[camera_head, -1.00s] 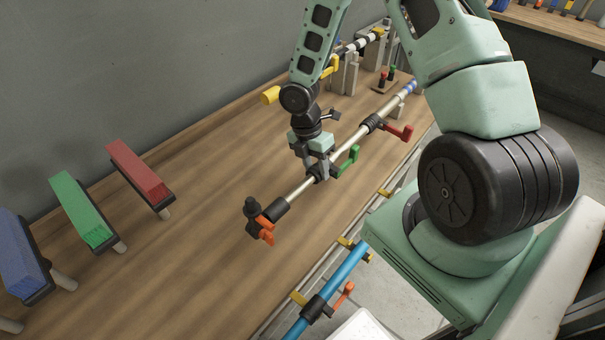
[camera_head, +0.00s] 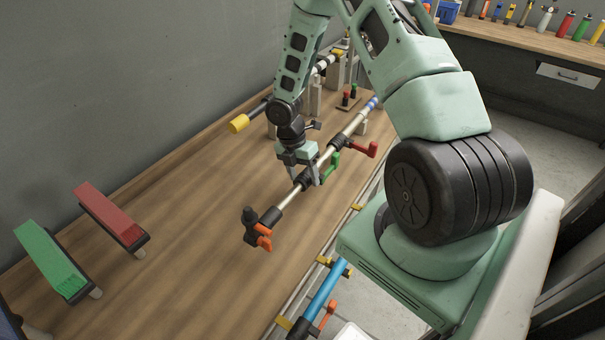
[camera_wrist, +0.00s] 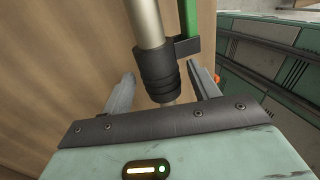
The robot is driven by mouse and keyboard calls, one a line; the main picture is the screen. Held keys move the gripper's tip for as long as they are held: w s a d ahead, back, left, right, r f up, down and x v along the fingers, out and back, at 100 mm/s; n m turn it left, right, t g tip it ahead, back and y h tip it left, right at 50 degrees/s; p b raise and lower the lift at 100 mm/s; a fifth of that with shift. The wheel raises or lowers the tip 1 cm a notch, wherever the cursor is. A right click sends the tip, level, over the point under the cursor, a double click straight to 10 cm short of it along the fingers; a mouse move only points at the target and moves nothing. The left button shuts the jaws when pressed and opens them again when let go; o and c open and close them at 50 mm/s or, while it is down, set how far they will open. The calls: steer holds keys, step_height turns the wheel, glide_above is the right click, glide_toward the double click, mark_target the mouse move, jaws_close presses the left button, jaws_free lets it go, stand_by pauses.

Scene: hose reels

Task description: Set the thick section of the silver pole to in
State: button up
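The silver pole (camera_head: 322,158) lies diagonally above the bench, with a blue-banded far end and a black near fitting with an orange lever (camera_head: 262,236). A black collar (camera_wrist: 157,70) with a green lever (camera_wrist: 189,18) sits where the thicker silver section (camera_wrist: 146,22) meets a thinner section (camera_wrist: 173,102). Another collar farther along carries a red lever (camera_head: 364,149). My gripper (camera_head: 305,174) is at the green-lever collar. In the wrist view my gripper (camera_wrist: 162,85) has its fingers apart, one on each side of the collar, with gaps visible. The fingertips' depth is hard to judge.
A blue pole (camera_head: 323,295) with coloured levers lies along the bench's front side. Red (camera_head: 108,213) and green (camera_head: 48,258) blocks on black holders stand at left. A yellow-ended bar (camera_head: 240,123) is behind my wrist. The wooden bench (camera_head: 185,255) between is clear.

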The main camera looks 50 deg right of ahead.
steer(key=d+b+v, duration=0.1)
steer(key=b+v, duration=0.1)
steer(key=v, duration=1.5)
steer(key=shift+a+r+b, duration=0.25)
steer(key=shift+a+b, duration=0.1)
steer(key=shift+a, duration=0.15)
steer(key=s+a+r+m+t+b, duration=0.15)
steer(key=s+a+m, duration=0.4)
steer(key=a, duration=0.75)
steer(key=s+a+r+m+t+b, duration=0.1)
steer(key=s+a+m+b, duration=0.2)
steer(key=s+a, duration=0.75)
steer(key=s+a+m+y, duration=0.1)
steer(key=s+a+m, duration=0.3)
steer(key=s+a, duration=0.2)
steer(key=shift+s+a+f+b, duration=0.25)
steer(key=shift+s+f+b, duration=0.15)
steer(key=shift+s, duration=0.1)
steer(key=shift+t, duration=0.25)
